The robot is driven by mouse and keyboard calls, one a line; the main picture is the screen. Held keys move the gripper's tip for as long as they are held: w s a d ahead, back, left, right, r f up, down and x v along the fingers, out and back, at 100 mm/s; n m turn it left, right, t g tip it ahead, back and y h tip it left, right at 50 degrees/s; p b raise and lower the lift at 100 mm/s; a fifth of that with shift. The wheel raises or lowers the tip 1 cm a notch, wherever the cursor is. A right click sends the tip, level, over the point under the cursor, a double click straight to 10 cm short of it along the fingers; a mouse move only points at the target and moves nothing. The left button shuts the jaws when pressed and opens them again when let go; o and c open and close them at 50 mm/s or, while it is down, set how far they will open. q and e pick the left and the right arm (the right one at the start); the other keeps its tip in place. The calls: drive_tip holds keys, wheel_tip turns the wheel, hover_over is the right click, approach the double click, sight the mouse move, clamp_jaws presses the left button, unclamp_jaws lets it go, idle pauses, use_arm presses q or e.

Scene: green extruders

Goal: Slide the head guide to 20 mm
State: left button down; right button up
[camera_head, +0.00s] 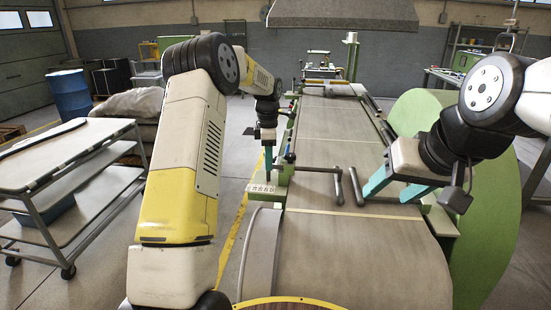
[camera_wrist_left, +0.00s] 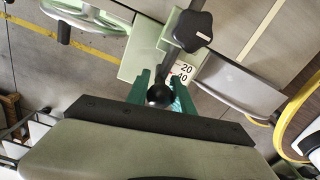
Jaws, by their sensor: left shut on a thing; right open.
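The head guide shows as two dark upright rods (camera_head: 347,187) standing close together over the belt. The left rod joins a bar that runs left to the green bracket at the belt's edge. A white scale plate (camera_head: 262,188) sits there; the left wrist view shows the scale (camera_wrist_left: 184,72) reading 20 and 40. My left gripper (camera_head: 269,172) is at this bracket, its teal fingers shut on a round black knob (camera_wrist_left: 160,95) beside the scale. The pointer position is too small to tell. My right gripper (camera_head: 397,188) is open and empty, above the belt right of the rods.
A black star knob (camera_wrist_left: 193,30) on a post stands just beyond the fingers in the left wrist view. The grey belt (camera_head: 345,245) runs away from me, with a large green disc (camera_head: 480,215) on its right. A cart (camera_head: 65,155) and blue drum (camera_head: 70,95) stand left.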

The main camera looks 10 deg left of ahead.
use_arm(q)
drive_tip(key=shift+r, duration=0.1)
idle(0.3)
drive_tip(key=shift+d, duration=1.25)
drive_tip(key=c, duration=1.2)
unclamp_jaws()
drive_tip(key=shift+d, duration=0.1)
wheel_tip(320, 180, up, 7)
drive_tip(key=shift+r, duration=0.35)
